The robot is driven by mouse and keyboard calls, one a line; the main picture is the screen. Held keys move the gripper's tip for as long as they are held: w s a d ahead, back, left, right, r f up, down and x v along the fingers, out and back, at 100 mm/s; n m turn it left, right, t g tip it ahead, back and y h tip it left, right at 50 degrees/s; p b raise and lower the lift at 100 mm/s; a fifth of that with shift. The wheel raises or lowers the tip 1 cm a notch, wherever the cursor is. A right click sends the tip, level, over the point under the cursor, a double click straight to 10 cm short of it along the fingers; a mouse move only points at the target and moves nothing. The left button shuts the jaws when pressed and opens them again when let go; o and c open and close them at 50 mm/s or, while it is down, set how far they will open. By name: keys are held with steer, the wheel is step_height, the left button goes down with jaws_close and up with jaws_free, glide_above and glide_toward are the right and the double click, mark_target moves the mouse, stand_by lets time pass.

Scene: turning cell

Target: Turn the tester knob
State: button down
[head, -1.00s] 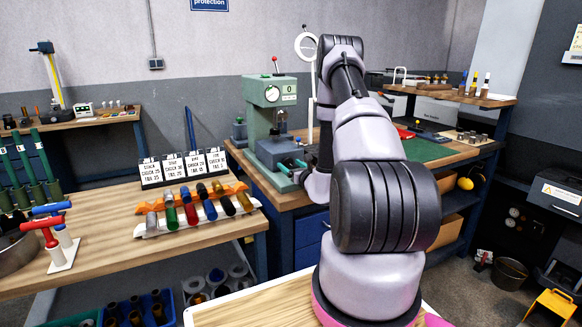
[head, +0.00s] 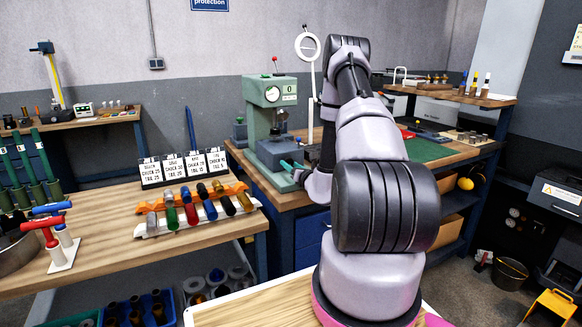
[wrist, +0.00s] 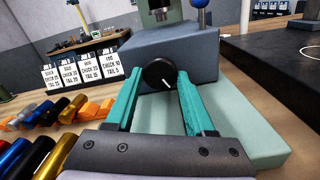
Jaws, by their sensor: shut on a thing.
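The tester (head: 265,95) is a green machine with a round dial and a grey base block, on the wooden bench. In the head view my gripper (head: 292,166) is at the tester's front, small and partly hidden by my arm, and the knob cannot be made out.
Tilted number cards (head: 183,167) and a rack of coloured cylinders (head: 150,229) stand on the left table. A dark flat plate (wrist: 285,60) lies to the right in the wrist view.

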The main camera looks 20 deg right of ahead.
steer(key=shift+c, duration=1.4)
jaws_free()
steer(key=shift+s, duration=0.15)
steer(key=s, duration=1)
steer(key=shift+s+d, duration=0.2)
steer(key=shift+s, duration=0.1)
